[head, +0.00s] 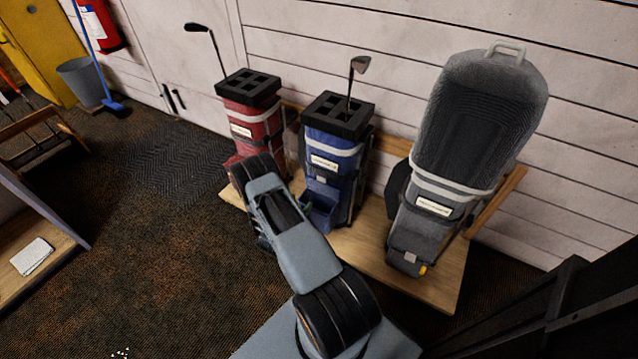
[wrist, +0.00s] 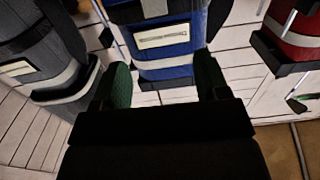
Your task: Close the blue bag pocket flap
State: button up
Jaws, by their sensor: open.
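The blue bag (head: 343,150) stands upright on the wooden platform, between the red and grey bags. Its pocket (head: 322,216) juts from the lower front and looks open at the top. The flap (head: 321,181) appears raised against the bag above the pocket. In the wrist view the blue bag (wrist: 172,57) shows a white label and pale band, but I cannot make out the flap there. My gripper (wrist: 161,78) is open, its two green fingers apart on either side of the blue bag's front. In the head view my arm hides most of the gripper, near the pocket's left side.
A red bag (head: 252,115) stands left and a hooded grey bag (head: 415,213) right on the platform (head: 375,262). Clubs rise from the red and blue bags. A white plank wall (head: 315,45) stands behind.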

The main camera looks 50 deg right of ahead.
aim_at(321, 179)
jog(key=b+x, duration=0.1)
jog(key=x, duration=0.8)
jog(key=b+x, duration=0.1)
jog(key=x, duration=0.3)
jog(key=shift+s+d+b, duration=0.35)
jog(key=shift+d, duration=0.05)
grip_shut()
jog(key=shift+f, duration=0.1)
jog(key=shift+a, duration=0.1)
